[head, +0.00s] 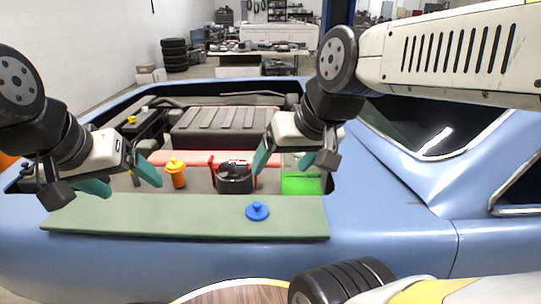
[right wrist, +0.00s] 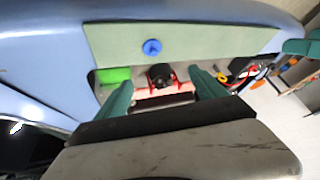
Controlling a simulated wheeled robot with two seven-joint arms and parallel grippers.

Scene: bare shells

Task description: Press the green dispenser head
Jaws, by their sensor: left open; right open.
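I see no clearly green dispenser head. A blue round piece with a knob (head: 257,211) sits on the pale green board (head: 130,218) along the car's edge; it also shows in the right wrist view (right wrist: 152,47). A bright green block (head: 300,184) lies in the bay behind the board, at the right. An orange bottle with a yellow top (head: 176,174) stands at the left of the bay. My right gripper (head: 284,160) is open and empty above the bay, near a black round container (head: 234,180). My left gripper (head: 122,181) is open and empty above the bay's left end.
A ribbed dark engine cover (head: 222,127) fills the back of the bay, with a red bar in front of it. The blue car body (head: 400,205) surrounds the bay. The board is clear apart from the blue piece. A table with parts (head: 258,52) stands far behind.

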